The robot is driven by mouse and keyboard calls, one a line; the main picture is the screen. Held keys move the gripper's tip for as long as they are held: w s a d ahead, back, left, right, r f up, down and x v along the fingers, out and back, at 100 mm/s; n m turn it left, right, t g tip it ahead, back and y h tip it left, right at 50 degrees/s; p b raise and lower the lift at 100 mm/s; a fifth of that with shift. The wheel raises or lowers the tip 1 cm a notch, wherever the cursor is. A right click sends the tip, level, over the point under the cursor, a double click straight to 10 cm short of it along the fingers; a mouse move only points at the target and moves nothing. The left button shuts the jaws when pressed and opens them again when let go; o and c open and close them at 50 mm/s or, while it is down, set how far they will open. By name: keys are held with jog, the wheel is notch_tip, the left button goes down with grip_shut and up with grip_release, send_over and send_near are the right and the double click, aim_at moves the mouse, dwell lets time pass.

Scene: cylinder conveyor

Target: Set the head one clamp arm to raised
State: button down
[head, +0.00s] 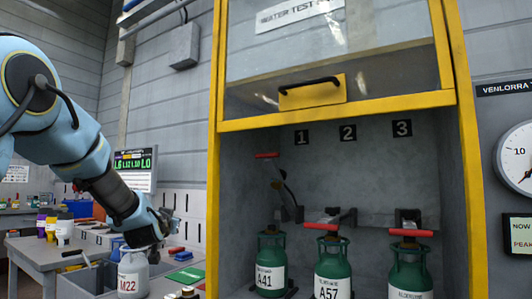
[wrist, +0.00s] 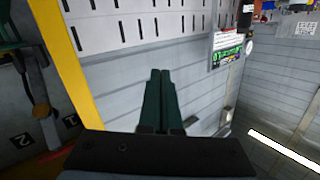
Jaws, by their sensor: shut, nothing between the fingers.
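The test cabinet has heads marked 1, 2 and 3. The head one clamp arm (head: 283,183) slants up from its bracket, and its red handle (head: 267,155) sits high, just below the number 1. The head two red handle (head: 321,226) and head three red handle (head: 411,232) lie low and level above their cylinders. Green cylinder A41 (head: 271,264) stands under head one. My gripper (head: 172,222) is outside the cabinet, to its left, apart from the clamp arms. In the wrist view its dark green fingers (wrist: 160,100) are together, with nothing between them.
Cylinder A57 (head: 333,270) and a third green cylinder (head: 411,272) stand under heads two and three. The yellow cabinet post (head: 215,170) stands between my gripper and the heads. The glazed door (head: 340,60) is up. White cylinder M22 (head: 133,274) is below my gripper.

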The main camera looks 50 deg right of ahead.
jog(key=s+d+m+g+h+p, duration=0.1)
jog(key=s+m+h, duration=0.1)
jog(key=m, duration=0.3)
jog(key=s+d+m+g+h+p, duration=0.1)
jog(key=s+d+m+h, duration=0.1)
jog(key=s+m, duration=0.2)
jog(key=s+d+r+m+g+h, duration=0.1)
jog(key=s+m+h, duration=0.1)
jog(key=m, duration=0.5)
jog(key=shift+s+d+p, duration=0.3)
jog(key=shift+s+p, duration=0.1)
jog(key=m+g+h+p, duration=0.3)
jog(key=m+g+h, duration=0.1)
jog(key=m+h, duration=0.3)
send_near(267, 157)
jog(key=p+x, duration=0.5)
jog(key=shift+d+r+p, duration=0.15)
jog(key=shift+r+p, duration=0.15)
jog(key=shift+r, duration=0.05)
jog(key=shift+w+d+r, duration=0.2)
jog(key=shift+d+r, duration=0.05)
jog(key=shift+d, duration=0.3)
